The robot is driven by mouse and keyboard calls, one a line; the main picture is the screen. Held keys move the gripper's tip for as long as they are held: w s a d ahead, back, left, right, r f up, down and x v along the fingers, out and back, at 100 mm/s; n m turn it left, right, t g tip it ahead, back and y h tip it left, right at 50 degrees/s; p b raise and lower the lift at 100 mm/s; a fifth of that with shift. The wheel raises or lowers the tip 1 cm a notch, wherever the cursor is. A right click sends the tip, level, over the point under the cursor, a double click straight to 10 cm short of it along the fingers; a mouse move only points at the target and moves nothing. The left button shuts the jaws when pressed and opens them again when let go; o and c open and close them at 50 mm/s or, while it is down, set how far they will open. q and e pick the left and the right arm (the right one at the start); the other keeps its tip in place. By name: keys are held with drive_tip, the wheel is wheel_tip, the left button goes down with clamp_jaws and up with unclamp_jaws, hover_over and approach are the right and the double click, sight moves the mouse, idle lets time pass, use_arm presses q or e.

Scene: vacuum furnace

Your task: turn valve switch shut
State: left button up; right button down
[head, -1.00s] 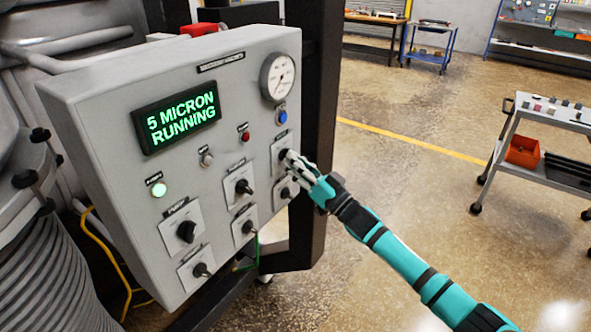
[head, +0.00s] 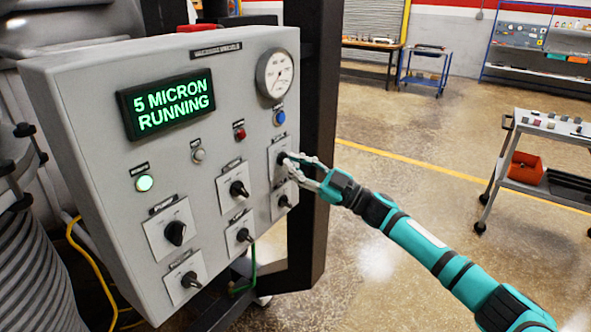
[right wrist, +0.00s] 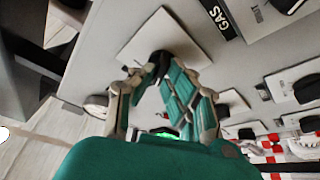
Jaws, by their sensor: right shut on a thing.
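A grey control panel (head: 95,90) carries several black rotary switches on white plates; most labels are too small to read. My right gripper (head: 287,162) is at the upper switch of the right-hand column (head: 281,157), shut on its black knob. In the right wrist view both fingertips (right wrist: 158,68) close around this black knob (right wrist: 158,62) in front of its white plate (right wrist: 160,38). The fingers partly hide the knob, so its exact angle is unclear. My left gripper is not in view.
A green-lit display (head: 168,103) reads "5 MICRON RUNNING". A round gauge (head: 275,74) and a blue button (head: 279,117) sit above the gripped switch; another switch (head: 284,201) is just below. A dark post (head: 312,130) stands beside the panel. Open floor lies right, with a cart (head: 545,160).

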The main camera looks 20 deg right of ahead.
drive_tip(key=shift+n, duration=0.4)
drive_tip(key=c, duration=1.4)
unclamp_jaws()
drive_tip(key=v, duration=1.2)
drive_tip(key=shift+d+r, duration=0.1)
drive_tip(key=shift+d, duration=0.05)
drive_tip(key=shift+w, duration=0.1)
